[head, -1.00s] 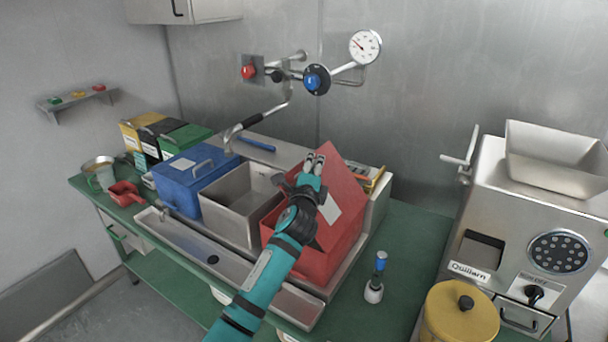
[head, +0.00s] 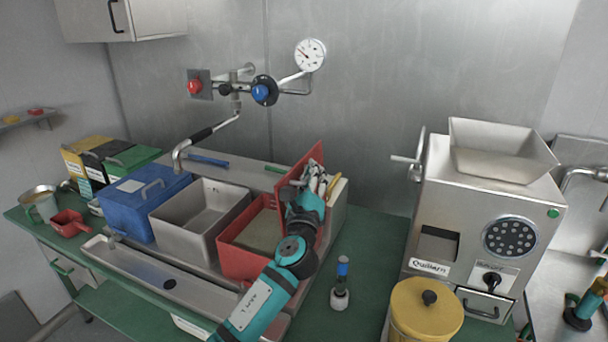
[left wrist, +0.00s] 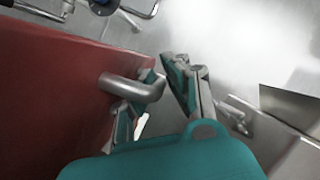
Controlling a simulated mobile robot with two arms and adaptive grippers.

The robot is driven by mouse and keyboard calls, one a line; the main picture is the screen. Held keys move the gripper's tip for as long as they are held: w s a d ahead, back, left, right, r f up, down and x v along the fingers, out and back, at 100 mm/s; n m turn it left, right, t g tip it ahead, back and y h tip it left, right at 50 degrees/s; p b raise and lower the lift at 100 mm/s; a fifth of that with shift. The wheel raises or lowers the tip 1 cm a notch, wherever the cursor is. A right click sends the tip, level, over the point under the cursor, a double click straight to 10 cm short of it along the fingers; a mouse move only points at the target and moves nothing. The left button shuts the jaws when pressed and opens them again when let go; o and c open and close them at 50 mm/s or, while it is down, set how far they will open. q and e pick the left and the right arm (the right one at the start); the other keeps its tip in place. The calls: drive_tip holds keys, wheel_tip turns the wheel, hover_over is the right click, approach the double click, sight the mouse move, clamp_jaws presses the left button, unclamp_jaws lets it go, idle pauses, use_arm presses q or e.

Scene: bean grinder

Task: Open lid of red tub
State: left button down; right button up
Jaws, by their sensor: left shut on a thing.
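The red tub (head: 243,265) stands at the right end of the row of bins, with its lid (head: 300,160) swung up to nearly upright at its right side. The tub's mouth is open and a flat grey-brown surface shows inside. My left gripper (head: 315,180) is at the lid's outer face. In the left wrist view the lid (left wrist: 50,95) fills the left side, and its grey bar handle (left wrist: 132,87) lies at my left gripper's fingers (left wrist: 163,75), which are shut on it. The arm hides part of the tub's front right. My right gripper is not seen.
A steel bin (head: 190,240) and a closed blue tub (head: 140,215) stand to the left. A small blue-topped tool (head: 340,285), a yellow canister (head: 425,310) and the grinder (head: 475,235) stand to the right.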

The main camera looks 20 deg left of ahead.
use_arm(q)
drive_tip(key=shift+d, duration=0.1)
idle(0.3)
drive_tip(key=c, duration=1.6)
unclamp_jaws()
drive_tip(key=shift+c, duration=0.2)
drive_tip(key=v, duration=1.2)
drive_tip(key=shift+f, duration=0.2)
